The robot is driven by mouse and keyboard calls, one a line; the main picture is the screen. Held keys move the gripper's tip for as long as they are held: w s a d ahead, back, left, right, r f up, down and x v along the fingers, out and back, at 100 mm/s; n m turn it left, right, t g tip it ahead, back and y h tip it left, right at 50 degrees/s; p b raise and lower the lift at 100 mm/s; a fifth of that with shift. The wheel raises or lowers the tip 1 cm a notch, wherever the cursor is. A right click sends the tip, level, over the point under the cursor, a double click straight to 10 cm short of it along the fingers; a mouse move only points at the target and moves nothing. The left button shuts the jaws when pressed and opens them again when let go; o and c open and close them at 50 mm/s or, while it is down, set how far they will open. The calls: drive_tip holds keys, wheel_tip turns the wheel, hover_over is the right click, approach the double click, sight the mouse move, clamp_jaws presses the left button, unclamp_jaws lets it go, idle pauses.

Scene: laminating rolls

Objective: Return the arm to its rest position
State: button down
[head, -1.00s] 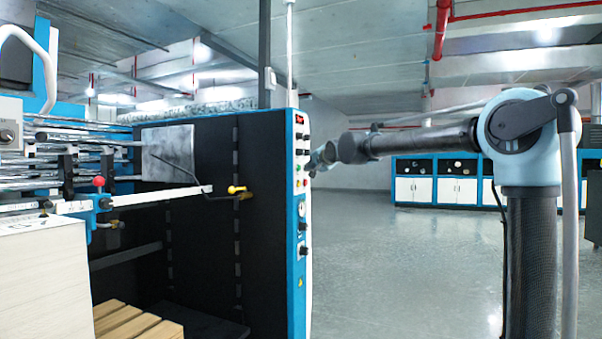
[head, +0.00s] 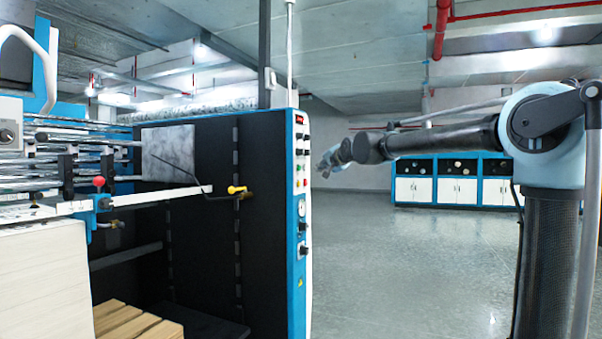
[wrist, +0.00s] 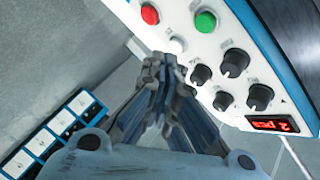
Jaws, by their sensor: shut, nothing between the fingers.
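My gripper (head: 330,160) is at the end of my outstretched arm, just right of the machine's control panel (head: 302,200) in the head view. In the wrist view my gripper (wrist: 168,62) is shut and empty, its fingertips close together. Behind the fingertips that view shows the panel's white face, with a red button (wrist: 150,13), a green button (wrist: 205,21), several black knobs (wrist: 235,62) and a lit red display (wrist: 275,125). I cannot tell the exact gap between fingertips and panel, but in the head view they look apart.
Blue-and-white cabinets (head: 458,185) stand along the back wall. Open grey floor (head: 400,265) lies right of the machine.

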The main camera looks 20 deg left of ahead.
idle(0.6)
drive_tip(key=s+d+f+n+g+h, duration=0.15)
drive_tip(key=s+d+f, duration=0.25)
drive_tip(key=d+f, duration=0.45)
drive_tip(key=s+d+f+g+h, duration=0.1)
drive_tip(key=s+d+f+h, duration=0.3)
drive_tip(key=d, duration=0.7)
drive_tip(key=s+d+f+n+g+h, duration=0.1)
drive_tip(key=s+d+f, duration=0.3)
drive_tip(key=d+f, duration=0.5)
drive_tip(key=s+d+f+g+h, duration=0.2)
drive_tip(key=s+d+f+g, duration=0.1)
drive_tip(key=s+d+f, duration=0.7)
drive_tip(key=s+d+f+n+g+h, duration=0.1)
drive_tip(key=s+d+f+g, duration=0.2)
drive_tip(key=s+d+f, duration=0.8)
drive_tip(key=s+f, duration=0.5)
drive_tip(key=s, duration=0.3)
drive_tip(key=shift+s+d+f+h, duration=0.2)
drive_tip(key=shift+s+f+h, duration=0.1)
drive_tip(key=shift+s+h, duration=0.1)
drive_tip(key=shift+w, duration=0.1)
